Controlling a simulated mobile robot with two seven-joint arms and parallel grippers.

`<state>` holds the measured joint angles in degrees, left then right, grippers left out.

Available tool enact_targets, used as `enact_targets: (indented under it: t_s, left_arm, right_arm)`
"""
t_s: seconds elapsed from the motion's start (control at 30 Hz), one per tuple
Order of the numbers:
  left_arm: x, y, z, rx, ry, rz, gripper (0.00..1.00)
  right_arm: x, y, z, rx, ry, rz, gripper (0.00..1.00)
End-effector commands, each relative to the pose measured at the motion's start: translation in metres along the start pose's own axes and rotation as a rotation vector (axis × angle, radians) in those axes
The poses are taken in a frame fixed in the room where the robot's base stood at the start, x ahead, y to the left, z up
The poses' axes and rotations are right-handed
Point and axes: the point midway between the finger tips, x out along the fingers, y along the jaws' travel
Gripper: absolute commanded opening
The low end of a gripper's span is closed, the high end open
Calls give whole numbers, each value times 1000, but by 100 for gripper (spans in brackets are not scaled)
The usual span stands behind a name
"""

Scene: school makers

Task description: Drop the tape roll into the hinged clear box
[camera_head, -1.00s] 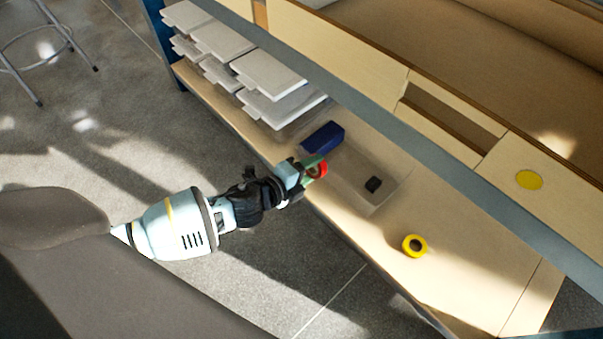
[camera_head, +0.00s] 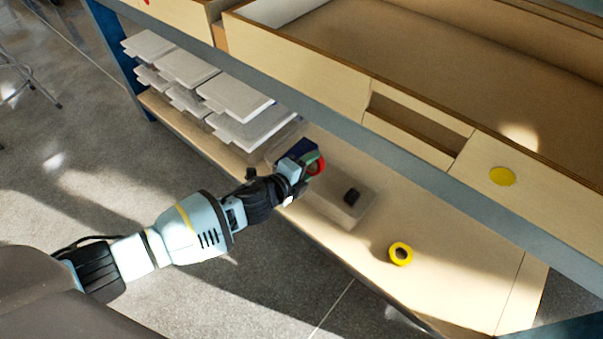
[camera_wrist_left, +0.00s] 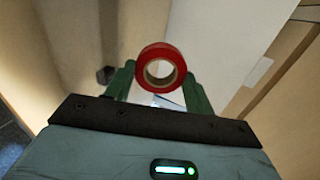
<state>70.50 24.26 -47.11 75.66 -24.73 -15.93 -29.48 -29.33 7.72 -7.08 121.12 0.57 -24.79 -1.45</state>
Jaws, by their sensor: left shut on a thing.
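A red tape roll (camera_head: 317,164) is gripped by my left gripper (camera_head: 304,172) over the lower shelf. In the left wrist view the red roll (camera_wrist_left: 160,48) sits between the green fingers (camera_wrist_left: 159,77), its hole facing the camera. The clear box (camera_head: 339,212) is a faint see-through shape on the shelf, under and right of the gripper. My gripper partly hides the box and the blue block. The lid's position is unclear. My right gripper is out of view.
A yellow tape roll (camera_head: 391,253) lies on the shelf (camera_head: 455,275) to the right. Stacked pale trays (camera_head: 240,98) stand at the shelf's left. The upper workbench edge (camera_head: 330,118) overhangs behind the gripper. Bare shelf lies around the yellow roll.

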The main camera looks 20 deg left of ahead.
Motion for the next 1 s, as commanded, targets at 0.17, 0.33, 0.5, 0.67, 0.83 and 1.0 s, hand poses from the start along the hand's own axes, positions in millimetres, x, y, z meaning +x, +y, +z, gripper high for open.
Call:
enact_targets:
  t_s: [0.17, 0.33, 0.5, 0.67, 0.83, 1.0]
  left_arm:
    - [15, -6, 0, 0, 1, -2, 28]
    - [27, -9, 0, -1, 1, -1, 28]
    - [33, -12, 0, 1, 1, -1, 28]
    - [35, -13, 0, 1, 1, 0, 28]
    - [35, -13, 0, 1, 0, 0, 28]
    - [35, -13, 0, 0, 0, -1, 67]
  right_arm:
    - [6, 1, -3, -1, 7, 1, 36]
    - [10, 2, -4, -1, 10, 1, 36]
    - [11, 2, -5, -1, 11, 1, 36]
    - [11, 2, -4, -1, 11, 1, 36]
    - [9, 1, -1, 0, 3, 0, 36]
    - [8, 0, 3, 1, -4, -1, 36]
